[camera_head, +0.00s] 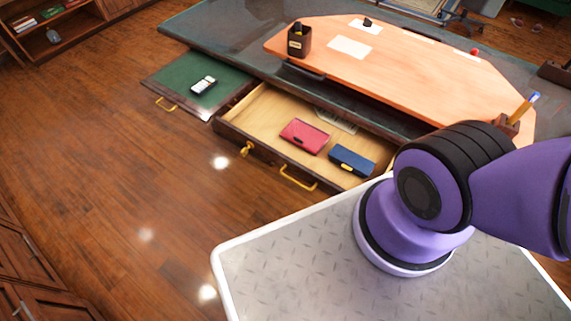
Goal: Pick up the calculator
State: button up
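A small black-and-white device (204,85) that looks like the calculator lies flat on the green pull-out leaf (178,79) at the left side of the desk. It is too small for its keys to be read clearly. My gripper is outside the view. Only the purple and black links of my arm show at the right, above my own grey base plate.
An open drawer (241,117) beside the leaf holds a red case (304,136) and a blue case (351,160). The desk's wooden top (400,75) carries a dark pen cup (299,41) and paper (349,47). Wood floor (110,150) at the left is clear.

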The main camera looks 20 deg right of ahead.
aim_at(201, 88)
jog(key=k+j+u, duration=0.1)
jog(key=j+u, duration=0.25)
jog(key=i+j, duration=0.65)
jog(key=i, duration=0.2)
